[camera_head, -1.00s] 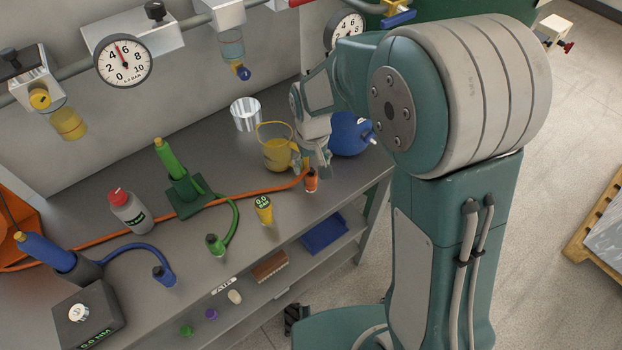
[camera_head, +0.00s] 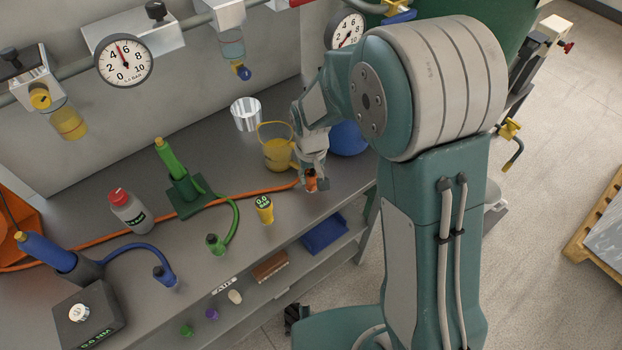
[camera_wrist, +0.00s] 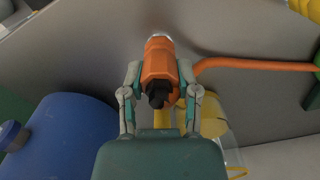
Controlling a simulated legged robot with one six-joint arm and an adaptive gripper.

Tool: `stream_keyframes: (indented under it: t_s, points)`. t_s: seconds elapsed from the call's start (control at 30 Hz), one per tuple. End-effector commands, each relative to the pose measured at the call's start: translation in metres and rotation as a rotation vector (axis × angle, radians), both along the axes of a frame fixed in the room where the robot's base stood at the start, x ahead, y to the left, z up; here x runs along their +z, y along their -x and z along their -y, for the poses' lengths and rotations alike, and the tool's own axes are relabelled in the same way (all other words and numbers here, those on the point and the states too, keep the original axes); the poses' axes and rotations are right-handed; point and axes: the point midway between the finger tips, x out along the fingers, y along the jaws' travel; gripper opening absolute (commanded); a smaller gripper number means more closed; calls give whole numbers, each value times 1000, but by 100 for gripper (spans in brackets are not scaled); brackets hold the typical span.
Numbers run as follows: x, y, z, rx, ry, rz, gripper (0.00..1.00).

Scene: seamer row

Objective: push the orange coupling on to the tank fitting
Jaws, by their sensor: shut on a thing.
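The orange coupling (camera_head: 311,181) is at the end of the orange hose, at the right part of the grey bench. In the wrist view the coupling (camera_wrist: 160,66) lies between my fingers, with a dark end toward the camera and a pale metal end away from it. My gripper (camera_head: 311,178) is shut on the coupling from both sides; it also shows in the wrist view (camera_wrist: 160,82). The blue tank (camera_head: 349,139) stands just behind the gripper, partly hidden by my arm. Its fitting is hidden in the head view. A blue tank body (camera_wrist: 65,140) fills the wrist view's lower left.
A yellow jug (camera_head: 276,150) stands close left of my gripper, with a metal cup (camera_head: 246,113) behind it. The orange hose (camera_head: 255,193) runs left across the bench.

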Motion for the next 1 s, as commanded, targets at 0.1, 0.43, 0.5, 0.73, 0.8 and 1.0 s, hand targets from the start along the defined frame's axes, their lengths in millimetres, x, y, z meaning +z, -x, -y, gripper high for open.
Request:
stream_keyframes:
  t_s: [0.1,0.43,0.5,0.73,0.8,1.0]
  points:
    - [-1,1,0,0,1,-2,0]
    - [16,0,0,0,0,1,0]
    - [28,0,0,0,-1,3,0]
    - [67,27,12,-2,-2,4,0]
    - [80,37,17,-2,-3,6,0]
    - [105,74,33,-1,-1,3,0]
